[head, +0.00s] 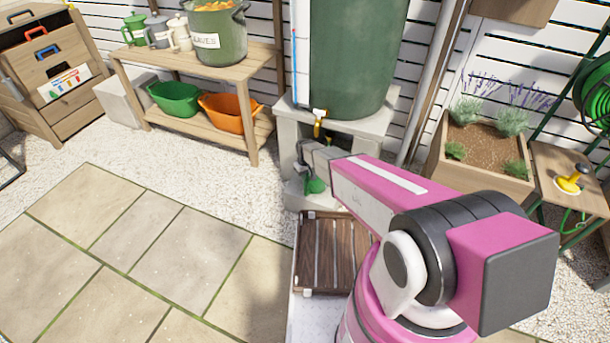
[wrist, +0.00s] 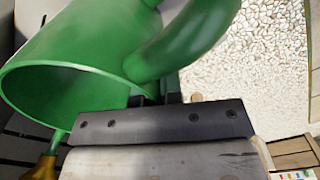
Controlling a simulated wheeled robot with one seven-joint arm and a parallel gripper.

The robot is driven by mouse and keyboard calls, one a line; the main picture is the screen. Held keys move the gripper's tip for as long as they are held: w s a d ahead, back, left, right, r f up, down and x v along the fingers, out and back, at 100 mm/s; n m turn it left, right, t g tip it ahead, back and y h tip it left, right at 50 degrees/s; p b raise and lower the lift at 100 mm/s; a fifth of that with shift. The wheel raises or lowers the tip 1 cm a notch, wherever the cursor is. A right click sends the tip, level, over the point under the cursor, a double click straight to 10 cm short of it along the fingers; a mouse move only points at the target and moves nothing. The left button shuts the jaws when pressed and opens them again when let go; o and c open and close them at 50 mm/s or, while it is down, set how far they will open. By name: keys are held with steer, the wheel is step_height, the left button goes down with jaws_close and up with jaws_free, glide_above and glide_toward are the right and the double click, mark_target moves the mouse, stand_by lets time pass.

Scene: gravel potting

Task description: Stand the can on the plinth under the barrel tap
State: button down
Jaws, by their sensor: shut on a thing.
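The green can (head: 315,186) is at the foot of the barrel stand, small and partly hidden behind my arm. In the wrist view the can (wrist: 75,55) is large and close, its open rim toward the lower left. My gripper (head: 309,168) is at the can, shut on what looks like its curved handle (wrist: 190,40); the fingers also show in the wrist view (wrist: 168,98). The barrel tap (head: 319,118), yellow, is above the can. A pale block (head: 294,192) low under the tap looks like the plinth; whether the can touches it is unclear.
The dark green barrel (head: 358,50) stands on a pale block stand (head: 372,124). A wooden bench (head: 180,62) stands at the left and a planter (head: 460,178) at the right. The paving (head: 160,245) at left is clear.

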steer(key=c, duration=1.7)
jaws_free()
steer(key=shift+f, duration=0.15)
steer(key=o, duration=0.4)
steer(key=shift+r, duration=3.95)
